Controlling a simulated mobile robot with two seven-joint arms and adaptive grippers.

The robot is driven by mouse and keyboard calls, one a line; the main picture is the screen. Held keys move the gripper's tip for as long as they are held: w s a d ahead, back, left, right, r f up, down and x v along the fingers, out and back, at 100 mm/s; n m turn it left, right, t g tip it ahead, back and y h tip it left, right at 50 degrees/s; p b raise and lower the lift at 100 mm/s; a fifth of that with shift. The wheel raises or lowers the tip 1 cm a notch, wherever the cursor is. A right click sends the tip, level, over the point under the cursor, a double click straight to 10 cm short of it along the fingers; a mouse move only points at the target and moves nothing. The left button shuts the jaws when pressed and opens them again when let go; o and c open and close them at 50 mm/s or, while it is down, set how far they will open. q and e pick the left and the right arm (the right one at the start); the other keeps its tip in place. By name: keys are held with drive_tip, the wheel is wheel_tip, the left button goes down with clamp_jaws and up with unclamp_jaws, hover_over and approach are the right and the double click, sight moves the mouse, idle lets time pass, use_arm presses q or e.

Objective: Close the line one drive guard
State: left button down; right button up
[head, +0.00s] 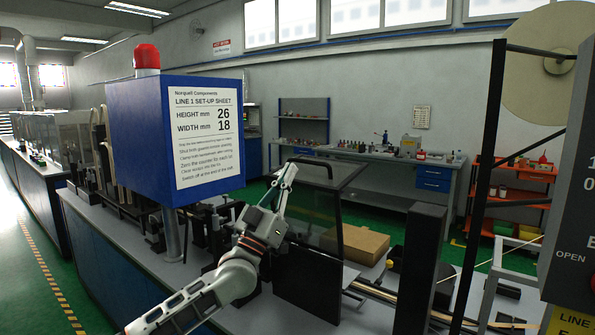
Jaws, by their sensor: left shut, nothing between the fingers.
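The drive guard, a black-framed panel with a clear upper window (318,218), stands upright on the line one machine, right of the blue control box. Its lower part is dark and solid. I cannot tell from this view how far it is swung from its shut position. My left gripper (289,173) is shut and empty, its fingers pointing up beside the left edge of the guard's window. I cannot tell whether it touches the frame. My left arm hides part of the machine behind it. My right gripper is not in view.
The blue box (138,140) with a set-up sheet (207,135) and red beacon (147,57) stands left of my gripper. A cardboard box (360,243) lies behind the guard. A black post (418,268) and a dark frame (480,180) stand to the right.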

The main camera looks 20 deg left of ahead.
sight(298, 181)
use_arm(q)
drive_tip(key=shift+w+d, duration=0.35)
drive_tip(key=shift+w, duration=0.55)
drive_tip(key=shift+w+d, duration=0.35)
drive_tip(key=shift+w, duration=0.5)
drive_tip(key=shift+f, duration=0.1)
drive_tip(key=shift+w, duration=0.15)
